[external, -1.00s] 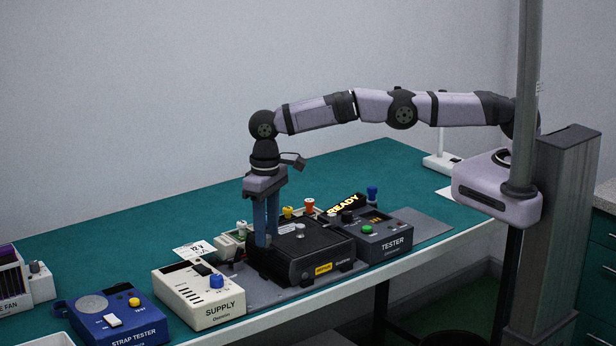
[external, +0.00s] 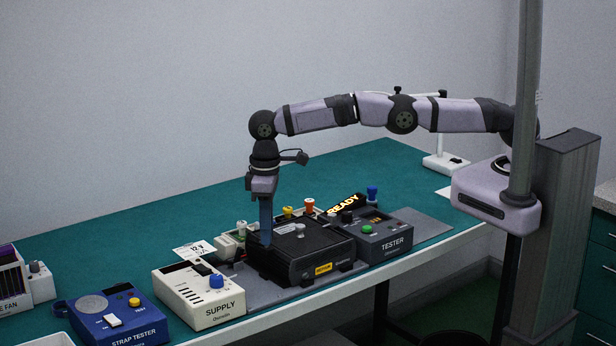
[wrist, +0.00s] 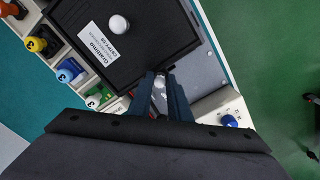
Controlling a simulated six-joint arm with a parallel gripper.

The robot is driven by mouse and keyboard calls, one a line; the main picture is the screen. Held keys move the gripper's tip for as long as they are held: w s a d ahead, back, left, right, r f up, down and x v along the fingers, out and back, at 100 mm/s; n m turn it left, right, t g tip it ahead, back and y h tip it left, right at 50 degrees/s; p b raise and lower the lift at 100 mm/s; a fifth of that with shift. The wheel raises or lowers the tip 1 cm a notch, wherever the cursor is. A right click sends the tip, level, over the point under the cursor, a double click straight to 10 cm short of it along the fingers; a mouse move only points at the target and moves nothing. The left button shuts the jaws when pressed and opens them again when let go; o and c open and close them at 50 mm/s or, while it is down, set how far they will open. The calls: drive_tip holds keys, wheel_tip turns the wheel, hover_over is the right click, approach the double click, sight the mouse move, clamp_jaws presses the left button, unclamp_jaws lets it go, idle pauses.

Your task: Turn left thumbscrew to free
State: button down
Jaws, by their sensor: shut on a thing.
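The black box (external: 312,257) sits on a grey mat between the supply and the tester. Its silver knob (external: 299,229) stands on the lid and also shows in the wrist view (wrist: 118,25). My gripper (external: 266,243) points straight down at the left end of the box. In the wrist view my gripper (wrist: 161,88) is shut on a small silver thumbscrew (wrist: 160,81) beside the box's edge. In the external view the fingers hide the thumbscrew.
Several coloured plugs (wrist: 70,71) line the box's far side. A blue strap tester (external: 117,320) is farther left.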

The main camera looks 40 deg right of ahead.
idle(0.3)
drive_tip(key=c, duration=1.7)
unclamp_jaws()
drive_tip(key=shift+o, duration=0.2)
drive_tip(key=shift+a+r, duration=0.1)
drive_tip(key=shift+r, duration=0.4)
wheel_tip(320, 180, up, 5)
drive_tip(key=shift+f+p, duration=0.1)
drive_tip(key=shift+p, duration=0.45)
drive_tip(key=shift+r+p, duration=0.8)
drive_tip(key=shift+p, duration=0.05)
